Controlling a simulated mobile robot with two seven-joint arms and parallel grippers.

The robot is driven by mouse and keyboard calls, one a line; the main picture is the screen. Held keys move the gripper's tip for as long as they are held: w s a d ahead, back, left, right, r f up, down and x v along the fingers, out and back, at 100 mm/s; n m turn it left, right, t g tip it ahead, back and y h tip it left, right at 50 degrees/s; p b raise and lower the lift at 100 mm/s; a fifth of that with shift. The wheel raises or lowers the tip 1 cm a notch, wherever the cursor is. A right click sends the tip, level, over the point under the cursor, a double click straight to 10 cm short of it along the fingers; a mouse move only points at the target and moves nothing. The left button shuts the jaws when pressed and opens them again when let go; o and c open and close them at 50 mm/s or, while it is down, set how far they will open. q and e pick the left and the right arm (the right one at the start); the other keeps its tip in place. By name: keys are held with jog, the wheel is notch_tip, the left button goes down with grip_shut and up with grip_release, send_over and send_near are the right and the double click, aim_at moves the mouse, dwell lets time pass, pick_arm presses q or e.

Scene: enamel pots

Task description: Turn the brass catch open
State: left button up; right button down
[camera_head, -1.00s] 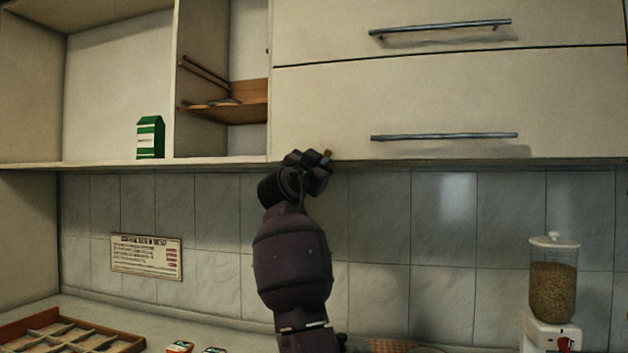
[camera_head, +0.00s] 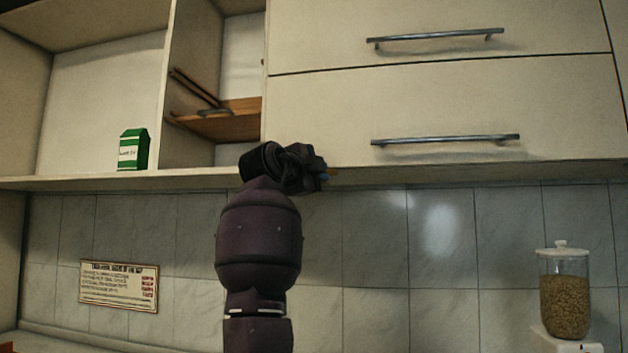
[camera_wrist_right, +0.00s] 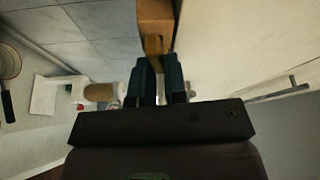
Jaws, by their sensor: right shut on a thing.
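The brass catch (camera_wrist_right: 153,45) shows in the right wrist view as a narrow tab below a wider orange-brown block (camera_wrist_right: 155,17). My right gripper (camera_wrist_right: 158,66) is shut on the catch, with one dark finger on each side. In the head view, my right gripper (camera_head: 322,178) is at the lower edge of the cream cabinet front (camera_head: 440,110), near its left corner. Only a tiny brass bit of the catch (camera_head: 333,172) shows there; the gripper hides most of it. My left gripper is not in view.
Two bar handles (camera_head: 445,140) cross the cabinet fronts. An open shelf at left holds a green carton (camera_head: 133,149). A sign (camera_head: 119,286) is on the tiled wall. A grain dispenser (camera_head: 566,300) stands at lower right.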

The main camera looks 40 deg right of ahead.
jog(key=shift+w+f+m+y, duration=0.1)
jog(key=shift+f+m+y, duration=0.2)
jog(key=shift+m, duration=0.6)
jog(key=shift+r, duration=0.1)
jog(key=c, duration=1.2)
grip_release()
jog(key=shift+o, duration=0.2)
jog(key=shift+r, duration=0.1)
jog(key=v, duration=1.1)
jog(key=shift+d, duration=0.1)
